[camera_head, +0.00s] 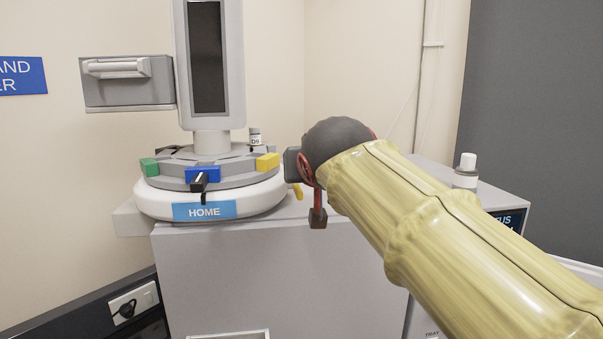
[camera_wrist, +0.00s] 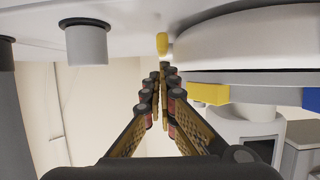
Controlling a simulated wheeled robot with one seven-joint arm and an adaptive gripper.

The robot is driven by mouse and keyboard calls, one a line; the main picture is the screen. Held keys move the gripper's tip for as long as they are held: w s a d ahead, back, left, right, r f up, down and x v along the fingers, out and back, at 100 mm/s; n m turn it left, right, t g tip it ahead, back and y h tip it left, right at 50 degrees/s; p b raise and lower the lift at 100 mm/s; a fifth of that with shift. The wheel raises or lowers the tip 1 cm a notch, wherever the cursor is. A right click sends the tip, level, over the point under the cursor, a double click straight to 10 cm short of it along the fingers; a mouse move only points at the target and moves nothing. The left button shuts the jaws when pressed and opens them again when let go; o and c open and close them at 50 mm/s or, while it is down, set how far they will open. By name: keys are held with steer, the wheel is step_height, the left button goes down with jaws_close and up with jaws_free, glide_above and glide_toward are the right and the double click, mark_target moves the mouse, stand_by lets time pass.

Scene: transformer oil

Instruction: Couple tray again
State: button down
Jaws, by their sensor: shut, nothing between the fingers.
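The round tray (camera_head: 235,180), grey above a white base with a blue HOME label (camera_head: 204,211), sits on the grey machine. Its rim carries green (camera_head: 149,167), blue (camera_head: 203,174) and yellow (camera_head: 267,162) blocks. A small yellow lever (camera_head: 297,191) sticks out at the right of the base; it also shows in the wrist view (camera_wrist: 162,43), just beyond my fingertips. My gripper (camera_wrist: 165,76) is shut and empty, its fingers pointing toward that lever. Whether they touch it I cannot tell. In the head view my arm hides most of the gripper, right of the tray.
A grey tower with a dark panel (camera_head: 207,60) rises behind the tray. A small vial (camera_head: 254,138) stands at the tray's back right. A white-capped bottle (camera_head: 466,171) stands on the machine right of my arm. A grey box (camera_head: 127,90) is on the wall.

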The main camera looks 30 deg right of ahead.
step_height(320, 180, up, 4)
steer(key=p, duration=0.3)
steer(key=shift+r, duration=0.2)
steer(key=f+v, duration=0.1)
steer(key=v, duration=0.8)
steer(key=shift+s+a+f, duration=0.2)
steer(key=shift+s+a, duration=0.1)
steer(key=shift+s, duration=0.3)
steer(key=s+a+f+n+g+y, duration=0.1)
steer(key=s+a+f+g, duration=0.1)
steer(key=f, duration=1.1)
steer(key=s+a+f+n+g+y, duration=0.2)
steer(key=s+a+f, duration=0.3)
steer(key=f, duration=0.8)
steer(key=s+a+f+n+g+y, duration=0.1)
steer(key=s+a+f+g+y, duration=0.1)
steer(key=s+f, duration=0.5)
step_height(320, 180, down, 6)
steer(key=shift+a+r+g, duration=0.1)
steer(key=shift+a+g, duration=0.6)
steer(key=shift+a, duration=0.25)
